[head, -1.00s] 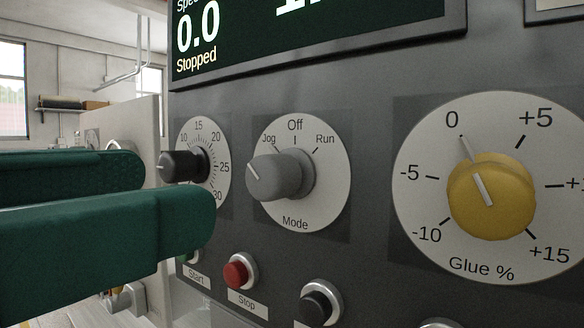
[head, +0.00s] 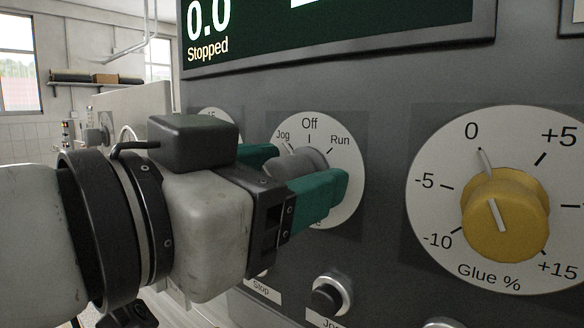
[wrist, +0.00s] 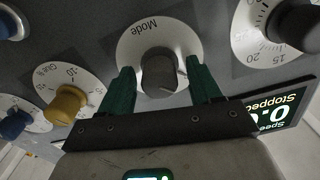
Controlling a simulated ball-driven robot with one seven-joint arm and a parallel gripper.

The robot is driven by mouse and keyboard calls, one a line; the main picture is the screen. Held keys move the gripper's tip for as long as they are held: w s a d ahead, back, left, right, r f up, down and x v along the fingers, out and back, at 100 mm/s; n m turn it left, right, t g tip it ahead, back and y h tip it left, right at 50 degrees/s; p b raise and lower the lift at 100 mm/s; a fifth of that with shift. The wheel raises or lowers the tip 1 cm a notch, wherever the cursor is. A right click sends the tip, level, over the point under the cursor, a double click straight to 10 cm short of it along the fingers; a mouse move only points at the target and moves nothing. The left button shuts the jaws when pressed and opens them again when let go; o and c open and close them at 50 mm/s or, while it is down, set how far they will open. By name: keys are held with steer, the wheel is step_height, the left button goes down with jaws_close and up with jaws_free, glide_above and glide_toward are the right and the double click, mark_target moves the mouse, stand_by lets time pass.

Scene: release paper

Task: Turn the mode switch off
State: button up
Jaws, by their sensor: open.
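The mode switch (head: 302,160) is a grey knob on a round white dial marked Jog, Off and Run. In the head view my gripper (head: 306,168) reaches in from the left and hides much of the knob, including its pointer. In the upside-down wrist view the knob (wrist: 158,72) sits between the green fingers of my gripper (wrist: 161,74). The fingers are open, one on each side, with gaps showing beside the knob. A pale pointer line there appears turned toward the Jog side.
A yellow Glue % knob (head: 505,205) is to the right. A black push button (head: 330,296) is below the mode dial. A green display (head: 330,30) reading Stopped is above. A black speed knob (wrist: 298,22) is close to one finger in the wrist view.

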steer(key=c, duration=1)
